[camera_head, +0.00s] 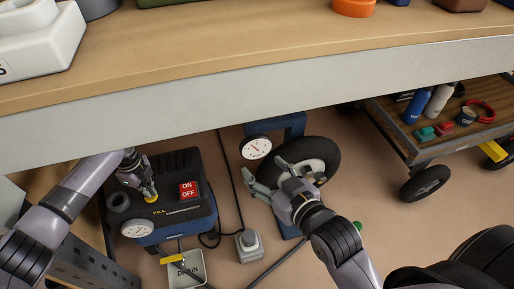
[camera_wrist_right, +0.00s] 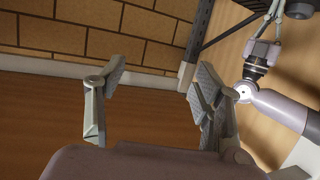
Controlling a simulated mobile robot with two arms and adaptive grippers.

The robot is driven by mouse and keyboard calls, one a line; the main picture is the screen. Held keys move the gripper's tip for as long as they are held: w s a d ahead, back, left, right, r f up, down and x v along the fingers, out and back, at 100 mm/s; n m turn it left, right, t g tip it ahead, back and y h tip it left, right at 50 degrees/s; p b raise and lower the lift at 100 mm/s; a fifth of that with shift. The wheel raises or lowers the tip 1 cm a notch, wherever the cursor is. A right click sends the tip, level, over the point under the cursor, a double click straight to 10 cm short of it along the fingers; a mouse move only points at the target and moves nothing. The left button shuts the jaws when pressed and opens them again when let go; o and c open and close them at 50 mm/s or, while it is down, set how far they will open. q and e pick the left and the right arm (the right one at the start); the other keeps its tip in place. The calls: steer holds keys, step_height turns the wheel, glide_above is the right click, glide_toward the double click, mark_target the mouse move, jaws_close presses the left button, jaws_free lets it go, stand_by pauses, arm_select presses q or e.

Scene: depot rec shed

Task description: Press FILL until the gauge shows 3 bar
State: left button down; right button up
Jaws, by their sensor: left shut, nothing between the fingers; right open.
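The blue and black compressor (camera_head: 186,212) stands on the floor under the bench, at the left of the head view. Its yellow FILL button (camera_head: 151,198) sits on top beside the yellow FILL lettering, partly hidden by my left gripper (camera_head: 149,192). That gripper is shut and empty, its tips at the button; I cannot tell whether the button is pressed down. A white gauge (camera_head: 137,228) is on the compressor's front. A second gauge (camera_head: 256,147) is beside the wheel (camera_head: 313,158); its numbers are too small to read. My right gripper (camera_head: 264,178) is open and empty, in front of the wheel.
A red ON/OFF switch (camera_head: 188,190) is on the compressor. A DRAIN tray (camera_head: 187,270) with a yellow lever (camera_head: 172,261) and a grey floor box (camera_head: 250,245) are near. The bench edge (camera_head: 250,85) overhangs. A cart (camera_head: 440,141) with bottles stands right.

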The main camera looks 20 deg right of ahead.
arm_select(q)
steer(key=shift+r+p, duration=0.5)
steer(key=shift+r, duration=0.1)
arm_select(e)
steer(key=s+f+g, duration=0.1)
steer(key=s+d+f+g, duration=0.1)
steer(key=f, duration=0.1)
steer(key=s+f+g, duration=0.1)
steer(key=shift+d+f+h, duration=0.25)
steer(key=shift+f+h, duration=0.05)
steer(key=shift+h, duration=0.1)
arm_select(q)
steer(key=shift+p, duration=0.3)
arm_select(e)
steer(key=shift+s+d+f+g, duration=0.2)
steer(key=shift+s+f+g, duration=0.2)
steer(key=shift+s+f, duration=0.05)
steer(key=shift+s+d+f+g, duration=0.15)
steer(key=shift+s+f+g, duration=0.25)
steer(key=shift+s, duration=0.05)
